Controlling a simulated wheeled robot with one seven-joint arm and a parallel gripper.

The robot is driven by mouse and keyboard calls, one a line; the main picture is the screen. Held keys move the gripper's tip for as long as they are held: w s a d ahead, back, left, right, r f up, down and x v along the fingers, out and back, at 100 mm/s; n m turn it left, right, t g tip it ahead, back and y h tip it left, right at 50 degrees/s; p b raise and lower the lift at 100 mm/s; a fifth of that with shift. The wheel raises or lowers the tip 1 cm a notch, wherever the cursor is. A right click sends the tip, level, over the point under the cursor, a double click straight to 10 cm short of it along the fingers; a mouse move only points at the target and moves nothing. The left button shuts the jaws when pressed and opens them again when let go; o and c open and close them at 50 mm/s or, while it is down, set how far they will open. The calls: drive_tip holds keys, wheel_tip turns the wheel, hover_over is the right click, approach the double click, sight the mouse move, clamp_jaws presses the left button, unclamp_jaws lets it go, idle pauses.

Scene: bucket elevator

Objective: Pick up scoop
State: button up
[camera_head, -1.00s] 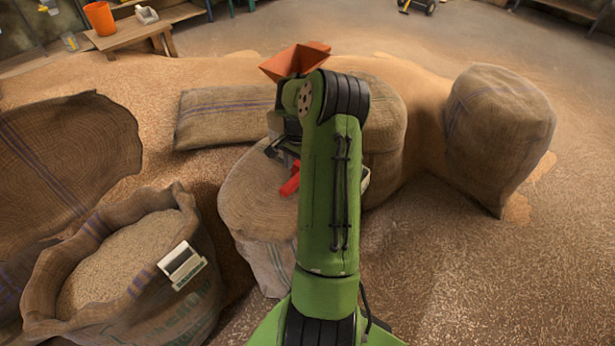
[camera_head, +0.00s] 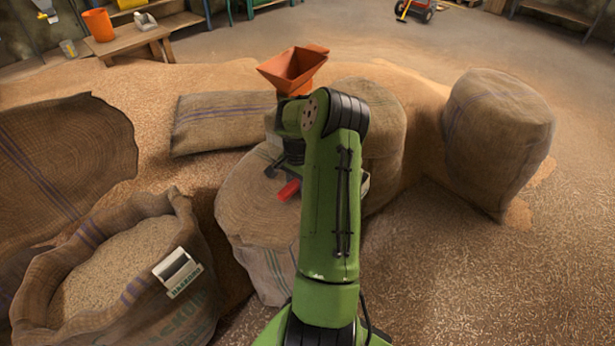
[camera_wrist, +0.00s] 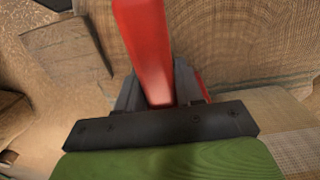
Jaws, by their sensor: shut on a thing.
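A red handle, which I take to be the scoop's (camera_head: 289,190), shows just left of my arm above the burlap sack in the middle. In the wrist view the red handle (camera_wrist: 147,45) runs up from between my jaws. My gripper (camera_wrist: 160,98) is shut on it. In the head view my gripper (camera_head: 274,166) is mostly hidden by my arm. The scoop's pan is not clearly visible, and I cannot tell whether it touches the sack.
The burlap sack (camera_head: 240,205) lies under my gripper. An open grain sack (camera_head: 130,265) with a white box on its rim (camera_head: 178,271) is at left. An orange hopper (camera_head: 293,68) stands behind. A full sack (camera_head: 500,145) stands at right. Open floor lies at lower right.

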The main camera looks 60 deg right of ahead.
drive_tip(key=shift+r, duration=0.1)
clamp_jaws()
wheel_tip(320, 180, up, 18)
drive_tip(key=p, duration=0.5)
drive_tip(key=shift+o, duration=2.2)
unclamp_jaws()
clamp_jaws()
